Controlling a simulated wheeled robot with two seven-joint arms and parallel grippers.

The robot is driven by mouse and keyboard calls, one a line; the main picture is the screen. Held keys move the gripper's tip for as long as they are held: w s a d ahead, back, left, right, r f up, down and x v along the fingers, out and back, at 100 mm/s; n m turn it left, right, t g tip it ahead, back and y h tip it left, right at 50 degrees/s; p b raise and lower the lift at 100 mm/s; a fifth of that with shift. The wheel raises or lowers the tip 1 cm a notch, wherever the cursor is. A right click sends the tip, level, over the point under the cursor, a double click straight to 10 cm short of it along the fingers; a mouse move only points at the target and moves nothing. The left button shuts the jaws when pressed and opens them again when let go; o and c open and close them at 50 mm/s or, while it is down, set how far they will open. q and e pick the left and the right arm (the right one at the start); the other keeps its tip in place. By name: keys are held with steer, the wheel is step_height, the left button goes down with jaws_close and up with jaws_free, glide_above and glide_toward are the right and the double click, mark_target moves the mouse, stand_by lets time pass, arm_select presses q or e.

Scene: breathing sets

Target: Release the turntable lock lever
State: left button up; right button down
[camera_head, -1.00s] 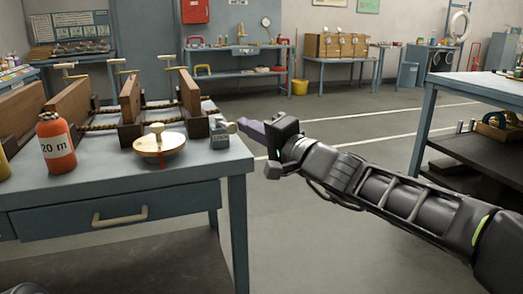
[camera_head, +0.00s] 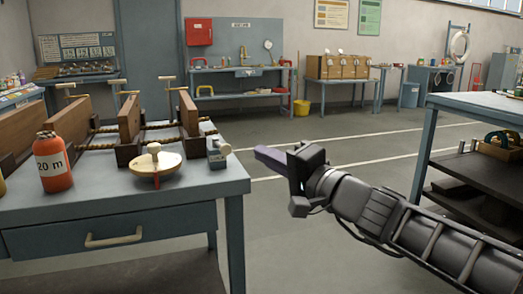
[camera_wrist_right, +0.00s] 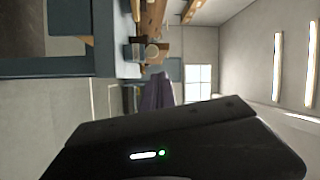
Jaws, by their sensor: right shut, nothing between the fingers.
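A round cream-and-brass turntable (camera_head: 157,168) with an upright knob sits near the front right of the grey-blue bench (camera_head: 120,213). Beside it, at the bench's right edge, is a small grey block with a pale-knobbed lever (camera_head: 219,148), which seems to be the lock lever. The block also shows in the wrist view (camera_wrist_right: 134,52), turned sideways. My right gripper (camera_head: 265,154) is shut and empty, its purple fingers pointing left toward the block, with a gap between them. Its fingers also show in the wrist view (camera_wrist_right: 158,91). My left gripper is out of view.
An orange bottle marked 20 m (camera_head: 53,165) stands left of the turntable. Wooden boards (camera_head: 129,118) in a frame with rope stand behind it. A second bench (camera_head: 478,104) is at the right. The floor between the benches is clear.

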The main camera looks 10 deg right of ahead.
steer(key=s, duration=0.3)
steer(key=shift+f, duration=0.1)
